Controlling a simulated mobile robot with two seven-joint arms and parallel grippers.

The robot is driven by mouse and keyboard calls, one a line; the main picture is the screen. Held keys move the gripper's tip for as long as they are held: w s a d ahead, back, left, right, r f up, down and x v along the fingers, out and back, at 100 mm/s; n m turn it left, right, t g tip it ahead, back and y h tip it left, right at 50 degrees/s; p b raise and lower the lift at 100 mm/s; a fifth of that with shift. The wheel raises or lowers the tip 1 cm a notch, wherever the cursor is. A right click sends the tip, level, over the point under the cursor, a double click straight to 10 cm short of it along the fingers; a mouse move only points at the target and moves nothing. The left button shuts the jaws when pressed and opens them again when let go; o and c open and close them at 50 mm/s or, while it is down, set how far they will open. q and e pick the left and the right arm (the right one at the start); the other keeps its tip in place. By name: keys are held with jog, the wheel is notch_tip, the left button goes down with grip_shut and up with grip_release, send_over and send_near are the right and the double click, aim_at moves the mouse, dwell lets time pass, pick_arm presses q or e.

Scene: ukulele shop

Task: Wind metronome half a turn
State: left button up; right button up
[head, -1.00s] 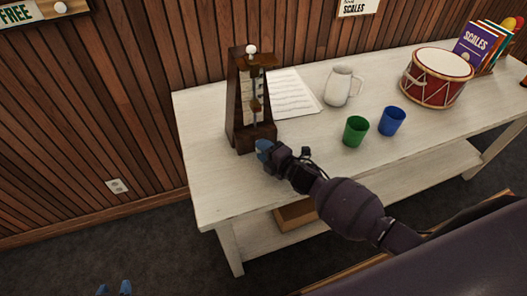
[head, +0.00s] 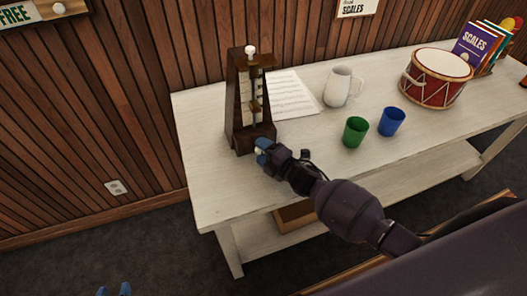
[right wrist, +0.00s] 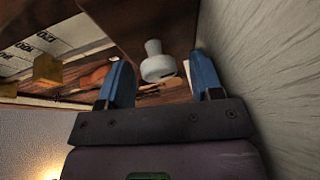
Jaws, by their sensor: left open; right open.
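The dark wooden metronome (head: 240,108) stands upright at the left end of the white table, with a pale ball at its top. My right gripper (head: 262,150) is at the lower front of the metronome, with its blue fingers open. In the right wrist view, a pale round winding knob (right wrist: 158,66) sticks out of the wooden face between the two open fingers (right wrist: 162,78). There is a gap on each side, so the fingers are not closed on it. My left gripper (head: 115,290) shows only as two separated blue tips at the bottom left edge, open and away from the table.
The table's front left is clear.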

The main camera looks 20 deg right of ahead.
jog(key=v, duration=1.1)
jog(key=shift+w, duration=0.1)
